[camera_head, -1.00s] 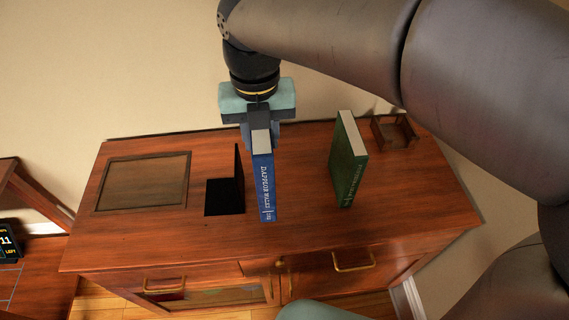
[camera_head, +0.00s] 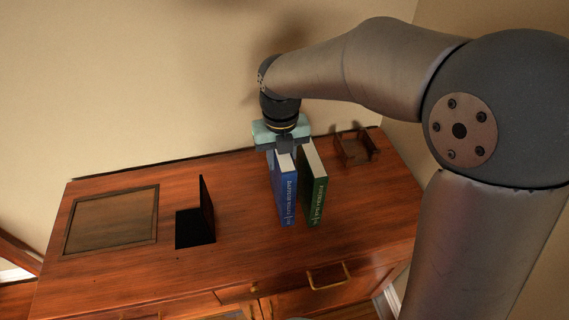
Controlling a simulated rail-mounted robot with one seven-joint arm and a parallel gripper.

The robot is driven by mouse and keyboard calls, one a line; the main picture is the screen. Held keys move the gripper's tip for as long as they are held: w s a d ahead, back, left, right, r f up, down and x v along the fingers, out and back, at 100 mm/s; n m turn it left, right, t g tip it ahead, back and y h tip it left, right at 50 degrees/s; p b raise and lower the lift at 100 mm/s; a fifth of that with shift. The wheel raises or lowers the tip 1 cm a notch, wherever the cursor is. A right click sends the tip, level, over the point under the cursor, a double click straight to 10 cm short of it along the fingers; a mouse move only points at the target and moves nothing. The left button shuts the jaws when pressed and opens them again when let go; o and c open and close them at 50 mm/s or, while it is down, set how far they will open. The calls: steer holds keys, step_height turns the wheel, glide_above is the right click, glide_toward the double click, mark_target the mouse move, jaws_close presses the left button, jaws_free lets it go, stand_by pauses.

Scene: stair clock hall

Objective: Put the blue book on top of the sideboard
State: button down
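The blue book (camera_head: 285,191) stands upright, spine toward me, on or just above the top of the sideboard (camera_head: 240,255); I cannot tell whether its base touches the wood. It is just left of the green book (camera_head: 314,186), with a narrow gap at most between them. My gripper (camera_head: 283,148) is at the upper back end of the blue book, with its fingers around it. The fingertips are partly hidden by the book, and the gripper looks shut on it.
A black bookend (camera_head: 199,222) stands left of the blue book, with bare wood between. A framed panel (camera_head: 112,219) lies at the left of the top. A small wooden holder (camera_head: 356,150) is at the back right. The wall is close behind.

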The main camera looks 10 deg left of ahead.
steer(key=shift+w+d+f, duration=0.25)
steer(key=shift+w+f, duration=0.15)
steer(key=shift+f, duration=0.1)
steer(key=shift+w+f, duration=0.15)
steer(key=shift+f, duration=1.55)
steer(key=shift+f, duration=0.2)
steer(key=c, duration=1)
jaws_free()
steer(key=shift+c, duration=0.2)
step_height(320, 180, up, 12)
steer(key=shift+r, duration=0.25)
steer(key=shift+d, duration=0.1)
